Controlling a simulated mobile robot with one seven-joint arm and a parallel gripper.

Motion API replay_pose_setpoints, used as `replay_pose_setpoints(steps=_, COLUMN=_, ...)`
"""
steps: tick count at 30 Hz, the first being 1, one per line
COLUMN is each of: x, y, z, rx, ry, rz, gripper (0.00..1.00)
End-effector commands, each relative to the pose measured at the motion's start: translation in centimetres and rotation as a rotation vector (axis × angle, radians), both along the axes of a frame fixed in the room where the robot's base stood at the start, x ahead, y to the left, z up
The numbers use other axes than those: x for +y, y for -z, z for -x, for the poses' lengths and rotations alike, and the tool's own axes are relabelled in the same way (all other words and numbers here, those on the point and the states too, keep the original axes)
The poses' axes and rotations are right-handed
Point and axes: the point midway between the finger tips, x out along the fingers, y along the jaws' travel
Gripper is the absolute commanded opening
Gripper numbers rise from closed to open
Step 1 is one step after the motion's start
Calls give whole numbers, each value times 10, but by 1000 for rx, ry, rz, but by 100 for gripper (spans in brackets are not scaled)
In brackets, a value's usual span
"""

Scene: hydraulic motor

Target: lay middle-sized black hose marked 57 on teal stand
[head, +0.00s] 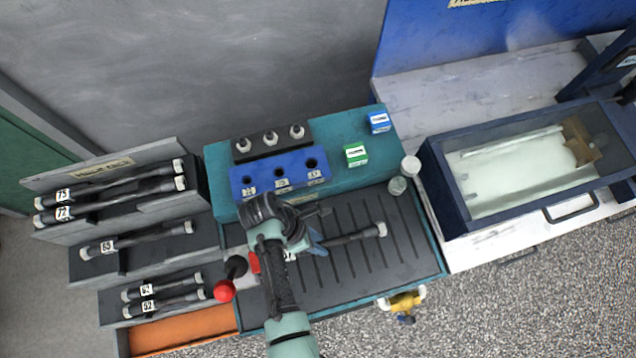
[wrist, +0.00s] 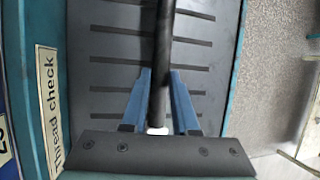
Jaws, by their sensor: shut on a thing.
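A black hose (head: 352,238) with a pale end fitting is held over the ridged black top of the teal stand (head: 405,215). Its label is mostly hidden behind my arm; only part of a "7" shows. In the wrist view the hose (wrist: 162,60) runs up between the blue fingers, across the stand's ridges (wrist: 110,101). The hose is low over the ridged surface; I cannot tell whether it touches it.
A grey stepped rack (head: 90,222) at left holds several labelled black hoses. A blue block with holes (head: 262,189), a green box (head: 356,155) and a blue box (head: 379,122) sit on the stand's raised back. A red-knobbed lever (head: 223,291) stands left of my arm. A glass-topped case (head: 530,165) is at right.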

Motion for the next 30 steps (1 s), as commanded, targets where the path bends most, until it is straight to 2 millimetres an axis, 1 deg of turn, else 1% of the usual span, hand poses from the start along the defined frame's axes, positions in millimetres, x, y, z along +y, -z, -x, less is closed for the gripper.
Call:
replay_pose_setpoints(steps=13, x=0, y=0, z=0, rx=-1, ry=-1, rz=1, gripper=0)
replay_pose_setpoints(steps=30, x=0, y=11, z=-1, rx=-1, ry=-1, rz=1, gripper=0)
